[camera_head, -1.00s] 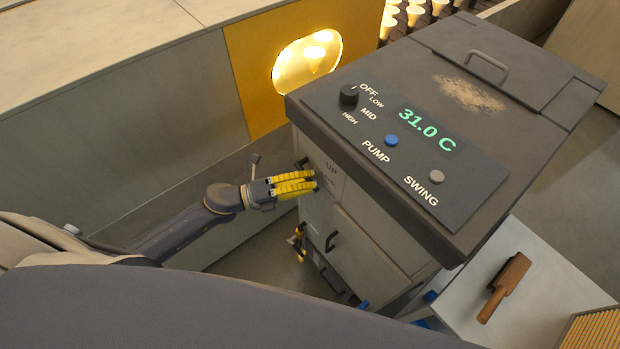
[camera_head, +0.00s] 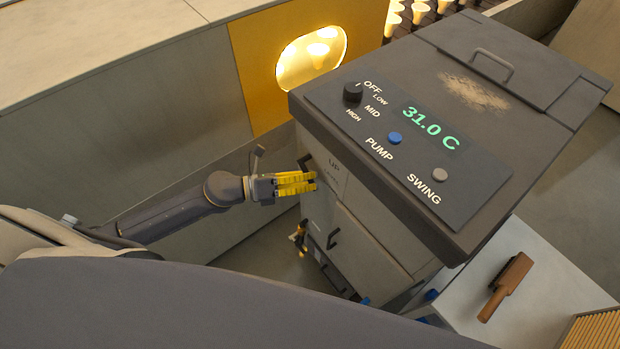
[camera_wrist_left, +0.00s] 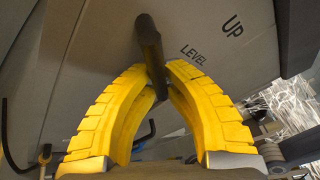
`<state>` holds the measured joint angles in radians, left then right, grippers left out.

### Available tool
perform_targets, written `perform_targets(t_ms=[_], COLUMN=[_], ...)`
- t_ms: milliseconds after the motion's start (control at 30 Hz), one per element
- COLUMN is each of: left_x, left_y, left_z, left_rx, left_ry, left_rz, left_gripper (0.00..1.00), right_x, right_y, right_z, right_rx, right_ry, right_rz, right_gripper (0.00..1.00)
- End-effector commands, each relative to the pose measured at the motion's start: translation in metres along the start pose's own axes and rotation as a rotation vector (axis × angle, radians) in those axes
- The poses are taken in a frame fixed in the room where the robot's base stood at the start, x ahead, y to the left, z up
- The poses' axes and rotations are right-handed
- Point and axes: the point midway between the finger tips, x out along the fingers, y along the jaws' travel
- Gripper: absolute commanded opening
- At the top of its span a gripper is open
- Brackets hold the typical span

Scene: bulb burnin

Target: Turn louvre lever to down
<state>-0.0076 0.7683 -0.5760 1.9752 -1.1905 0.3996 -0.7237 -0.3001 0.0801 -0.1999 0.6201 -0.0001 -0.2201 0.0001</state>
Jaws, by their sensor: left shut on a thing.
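The louvre lever is a dark bar on the side of the grey cooler, near the printed words UP and LEVEL. It shows at the top middle of the left wrist view (camera_wrist_left: 149,42), and its upper end shows in the head view (camera_head: 305,162). My left gripper (camera_head: 314,182) has yellow ridged fingers and is at the cooler's side panel. In the left wrist view its fingertips (camera_wrist_left: 161,82) close on the lever from both sides. The fingers hide part of the lever in the head view. My right gripper is not in view.
The cooler's top (camera_head: 470,110) carries a knob (camera_head: 353,93), a blue PUMP button (camera_head: 395,138), a SWING button (camera_head: 439,174) and a 31.0 C display. A yellow panel (camera_head: 255,75) with a lit window stands behind. A brush (camera_head: 507,286) lies on a pale surface at right.

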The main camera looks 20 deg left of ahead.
Motion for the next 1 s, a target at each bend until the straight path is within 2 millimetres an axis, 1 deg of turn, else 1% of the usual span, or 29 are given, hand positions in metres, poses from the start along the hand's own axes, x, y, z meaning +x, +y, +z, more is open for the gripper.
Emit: perform_targets(t_ms=[267, 300, 467, 500, 700, 833, 933, 1000], left_x=[0.000, 0.000, 0.000, 0.000, 0.000, -0.004, -0.012, -0.021], left_y=[0.001, 0.001, 0.001, 0.001, 0.001, 0.001, 0.001, 0.002], left_z=[0.000, 0.000, 0.000, 0.000, 0.000, 0.000, -0.001, -0.001], left_rx=[0.001, 0.001, 0.000, 0.000, 0.000, -0.001, -0.004, -0.003], left_ry=[0.000, 0.000, 0.000, 0.000, 0.000, 0.000, 0.001, 0.002], left_rz=[0.002, 0.002, 0.001, 0.001, 0.001, 0.002, 0.003, 0.004], left_gripper=[0.00, 0.16, 0.34, 0.36, 0.36, 0.36, 0.36, 0.36], right_x=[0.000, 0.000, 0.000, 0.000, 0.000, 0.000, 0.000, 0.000], right_y=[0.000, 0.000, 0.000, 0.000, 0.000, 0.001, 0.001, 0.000], right_z=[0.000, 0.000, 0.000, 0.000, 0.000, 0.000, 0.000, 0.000], right_rx=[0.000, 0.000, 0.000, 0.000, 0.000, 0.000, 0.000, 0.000], right_ry=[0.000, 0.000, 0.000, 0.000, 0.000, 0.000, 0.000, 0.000], right_rz=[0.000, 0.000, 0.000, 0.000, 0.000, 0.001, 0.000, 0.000], right_gripper=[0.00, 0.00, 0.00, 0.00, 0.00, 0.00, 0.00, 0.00])
